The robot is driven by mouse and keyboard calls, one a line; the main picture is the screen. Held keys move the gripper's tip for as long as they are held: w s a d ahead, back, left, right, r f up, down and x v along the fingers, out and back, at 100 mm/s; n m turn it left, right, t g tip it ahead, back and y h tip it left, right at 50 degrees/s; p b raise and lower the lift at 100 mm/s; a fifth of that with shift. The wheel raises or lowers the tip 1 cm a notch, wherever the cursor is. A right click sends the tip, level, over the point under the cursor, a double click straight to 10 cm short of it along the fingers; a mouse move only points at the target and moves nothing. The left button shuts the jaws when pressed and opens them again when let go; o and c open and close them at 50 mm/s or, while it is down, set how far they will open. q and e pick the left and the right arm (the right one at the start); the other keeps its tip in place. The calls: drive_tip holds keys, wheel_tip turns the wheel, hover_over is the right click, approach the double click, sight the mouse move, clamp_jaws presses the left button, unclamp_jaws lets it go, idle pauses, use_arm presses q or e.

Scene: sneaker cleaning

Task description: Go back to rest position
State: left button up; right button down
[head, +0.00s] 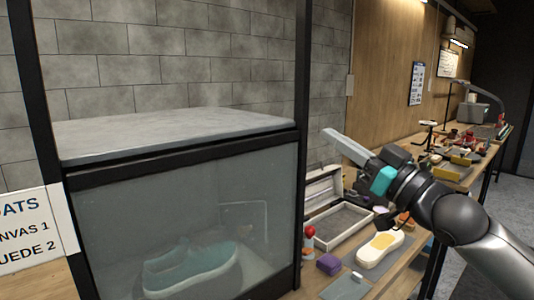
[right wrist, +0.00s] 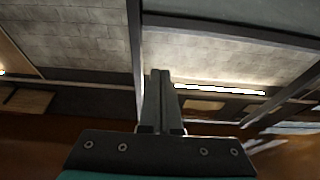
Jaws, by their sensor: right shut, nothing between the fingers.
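My right gripper (head: 345,147) is raised above the workbench, just right of the cabinet's black post. Its fingers are together with nothing between them. In the right wrist view the shut fingers (right wrist: 161,100) point toward the grey block wall and a black frame bar. A pale shoe (head: 192,270) sits behind the glass of the cabinet (head: 180,215), apart from my gripper. My left gripper is out of view.
Several tools lie farther back. A white sign (head: 35,232) hangs at the left. The block wall (head: 200,60) is behind.

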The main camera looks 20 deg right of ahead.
drive_tip(key=s+a+f+m+g+h, duration=0.1)
drive_tip(key=f+g+h, duration=0.1)
drive_tip(key=f, duration=0.7)
drive_tip(key=s+a+f+m+g+h, duration=0.1)
drive_tip(key=f+g+h, duration=0.15)
drive_tip(key=f, duration=0.75)
drive_tip(key=s+a+f+g+h, duration=0.2)
drive_tip(key=f+g, duration=0.1)
drive_tip(key=f, duration=0.6)
drive_tip(key=s+a+f+g, duration=0.5)
drive_tip(key=s+f, duration=0.4)
drive_tip(key=s, duration=0.1)
drive_tip(key=s+a+f+g, duration=0.4)
drive_tip(key=s+f+g, duration=0.1)
drive_tip(key=s+f, duration=0.5)
wheel_tip(320, 180, down, 21)
drive_tip(key=s, duration=0.3)
drive_tip(key=s+d+f+g+h, duration=0.1)
drive_tip(key=s+d+f+g, duration=0.1)
drive_tip(key=s+f, duration=1.1)
drive_tip(key=shift+s+d, duration=0.45)
drive_tip(key=shift+s, duration=0.35)
